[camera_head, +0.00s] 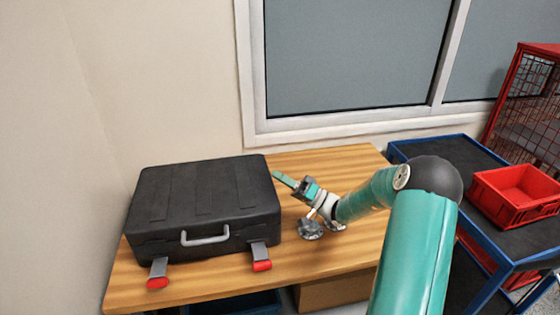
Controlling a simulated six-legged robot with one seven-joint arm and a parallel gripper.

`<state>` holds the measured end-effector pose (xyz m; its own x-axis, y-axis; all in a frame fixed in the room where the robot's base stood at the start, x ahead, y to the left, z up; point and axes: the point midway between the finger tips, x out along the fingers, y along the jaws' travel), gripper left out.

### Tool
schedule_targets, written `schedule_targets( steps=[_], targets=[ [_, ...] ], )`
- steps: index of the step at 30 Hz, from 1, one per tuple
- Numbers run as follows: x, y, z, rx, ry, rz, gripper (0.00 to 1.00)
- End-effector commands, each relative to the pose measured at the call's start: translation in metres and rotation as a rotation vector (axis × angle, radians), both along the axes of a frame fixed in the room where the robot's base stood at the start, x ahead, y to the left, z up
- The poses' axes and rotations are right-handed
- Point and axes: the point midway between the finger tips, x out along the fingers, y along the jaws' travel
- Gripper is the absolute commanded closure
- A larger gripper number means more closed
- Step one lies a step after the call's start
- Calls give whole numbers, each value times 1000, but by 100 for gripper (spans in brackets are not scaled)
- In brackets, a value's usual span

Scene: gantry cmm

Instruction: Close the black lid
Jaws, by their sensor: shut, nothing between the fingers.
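A black case stands on the wooden table, and its black lid (205,188) lies flat on top. The lid looks down on the case body (170,250), though a small gap along the seam cannot be ruled out. A grey handle (205,236) is on the front. Two latches with red tips, the left one (158,273) and the right one (261,256), stick out from the front. My gripper (284,180) is shut and empty, just right of the lid's back right corner. Whether it touches the lid is unclear.
The wooden table (330,255) has free room right of the case. A small grey metal part (310,229) lies below my gripper. A blue cart (480,215) with a red bin (515,192) stands at the right. A wall and window (350,55) are behind.

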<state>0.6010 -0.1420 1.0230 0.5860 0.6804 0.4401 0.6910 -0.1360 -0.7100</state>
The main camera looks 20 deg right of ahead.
Motion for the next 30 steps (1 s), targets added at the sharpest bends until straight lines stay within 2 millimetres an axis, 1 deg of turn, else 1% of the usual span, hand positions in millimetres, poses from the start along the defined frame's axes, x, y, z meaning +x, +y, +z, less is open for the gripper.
schedule_targets(
  steps=[1,4,12,20,30],
  targets=[
    [-3,0,-8,2,2,-1,100],
    [-7,0,-20,2,2,-2,100],
    [-14,2,-39,-1,4,-1,100],
    [-17,3,-48,-2,17,0,100],
    [-18,1,-49,-2,17,-1,100]
  ],
)
